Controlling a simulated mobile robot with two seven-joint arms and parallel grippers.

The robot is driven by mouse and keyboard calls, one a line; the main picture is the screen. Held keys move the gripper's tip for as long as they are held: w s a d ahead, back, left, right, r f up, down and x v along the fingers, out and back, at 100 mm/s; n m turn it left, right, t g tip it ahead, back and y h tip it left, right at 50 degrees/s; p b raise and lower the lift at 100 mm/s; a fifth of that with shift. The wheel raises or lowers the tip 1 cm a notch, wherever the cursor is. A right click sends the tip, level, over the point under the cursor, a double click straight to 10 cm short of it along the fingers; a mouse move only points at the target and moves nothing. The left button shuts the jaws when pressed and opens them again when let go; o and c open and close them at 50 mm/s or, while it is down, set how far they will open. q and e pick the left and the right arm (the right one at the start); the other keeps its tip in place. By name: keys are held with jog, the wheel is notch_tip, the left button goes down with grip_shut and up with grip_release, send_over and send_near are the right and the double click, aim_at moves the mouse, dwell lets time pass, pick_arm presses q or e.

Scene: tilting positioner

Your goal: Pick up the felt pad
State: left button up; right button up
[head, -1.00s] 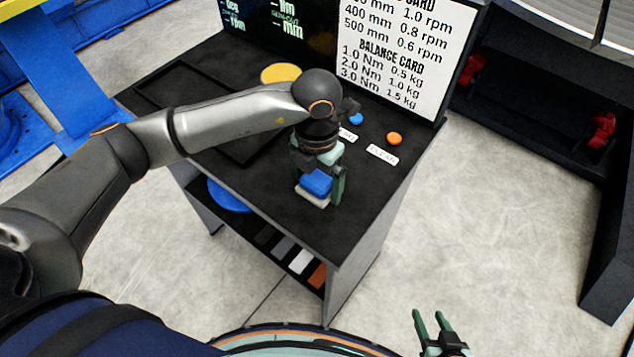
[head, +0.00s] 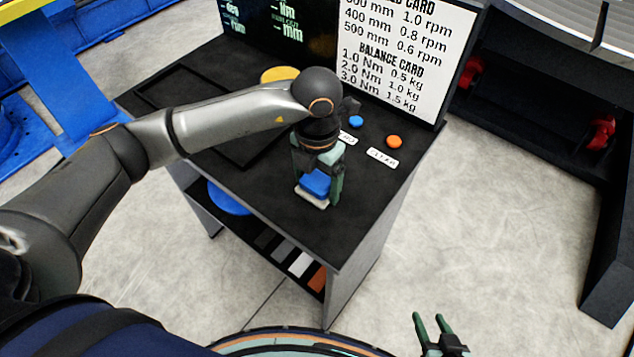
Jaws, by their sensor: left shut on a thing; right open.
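The felt pad (head: 314,186) is a small block with a blue top and a pale lower layer, at the front part of the black bench top (head: 285,225). My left gripper (head: 318,184) points down over it, with its green fingers shut on the pad's two sides. The pad looks level and is at or very close to the bench surface; I cannot tell whether it touches. The fingers and gripper body hide part of it. My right gripper (head: 440,326) is open and empty, low in the picture, away from the bench and over the floor side.
A blue button (head: 355,122) and an orange button (head: 394,141) with white labels sit right of my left gripper. A yellow disc (head: 281,74) and a black tray (head: 150,91) lie behind my arm. A card board (head: 405,60) stands at the back. The bench's front right is clear.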

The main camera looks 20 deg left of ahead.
pick_arm(q)
notch_tip(320, 180, up, 3)
jog(key=shift+f, duration=0.15)
jog(key=s+r, duration=0.9)
jog(key=s, duration=0.5)
jog(key=shift+r+b, duration=0.25)
jog(key=shift+b, duration=0.05)
jog(key=shift+d, duration=0.1)
jog(key=o, duration=0.8)
jog(key=c, duration=0.6)
